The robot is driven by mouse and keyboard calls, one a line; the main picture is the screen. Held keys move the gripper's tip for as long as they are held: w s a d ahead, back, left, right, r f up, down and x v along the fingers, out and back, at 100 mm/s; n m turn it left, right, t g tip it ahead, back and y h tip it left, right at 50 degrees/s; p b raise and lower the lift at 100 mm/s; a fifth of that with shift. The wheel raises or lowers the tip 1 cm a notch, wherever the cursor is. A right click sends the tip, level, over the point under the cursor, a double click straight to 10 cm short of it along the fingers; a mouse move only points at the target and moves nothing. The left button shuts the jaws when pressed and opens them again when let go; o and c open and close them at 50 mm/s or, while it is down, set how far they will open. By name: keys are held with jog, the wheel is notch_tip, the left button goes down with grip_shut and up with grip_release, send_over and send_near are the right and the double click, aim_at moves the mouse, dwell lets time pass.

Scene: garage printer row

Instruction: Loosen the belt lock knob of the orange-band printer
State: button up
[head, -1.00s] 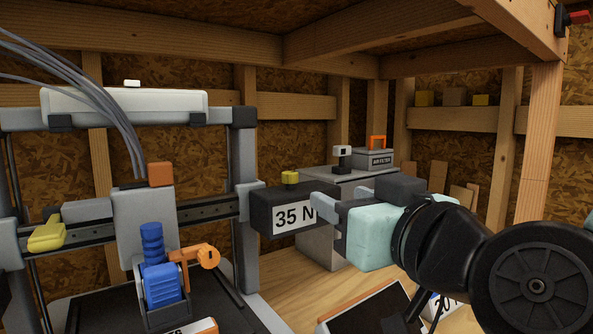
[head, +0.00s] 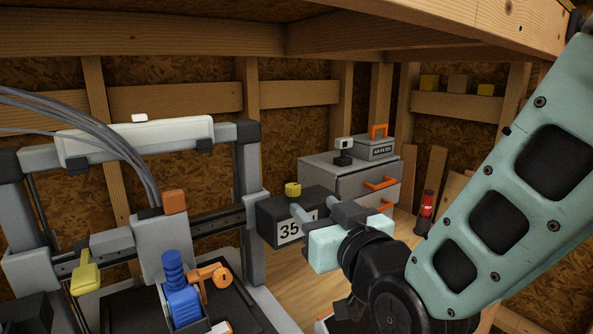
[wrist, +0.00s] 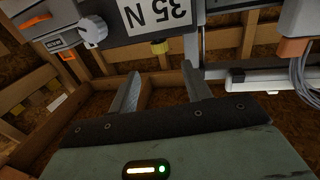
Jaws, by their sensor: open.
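A small yellow knob (head: 293,189) stands on top of the black box marked 35 N (head: 272,220), at the right end of the printer's cross rail. The knob also shows in the wrist view (wrist: 160,47), beside the box (wrist: 118,45). My gripper (head: 314,212) is at the box's right side in the head view, and its fingers partly cover the 35 N label. In the wrist view my gripper (wrist: 163,82) is open and empty, with the knob beyond and between the fingertips, apart from them. The printer carriage carries an orange block (head: 175,202).
A grey cabinet (head: 335,178) with orange handles stands behind, bearing a grey air filter box (head: 376,148). A yellow lever (head: 86,278) is at the rail's left. A blue printed part (head: 180,290) and an orange piece (head: 210,275) are low on the printer. A red-black canister (head: 426,212) stands right.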

aim_at(296, 190)
jog(key=shift+w+r+p, duration=0.1)
jog(key=shift+r+p, duration=0.2)
jog(key=shift+p, duration=0.25)
jog(key=x, duration=0.3)
jog(key=p+x, duration=0.1)
jog(key=x, duration=0.2)
jog(key=p+x, duration=0.1)
jog(key=x, duration=0.1)
jog(key=shift+w+a+f, duration=0.25)
jog(key=shift+w+f, duration=0.05)
jog(key=shift+w, duration=0.05)
jog(key=c, duration=1)
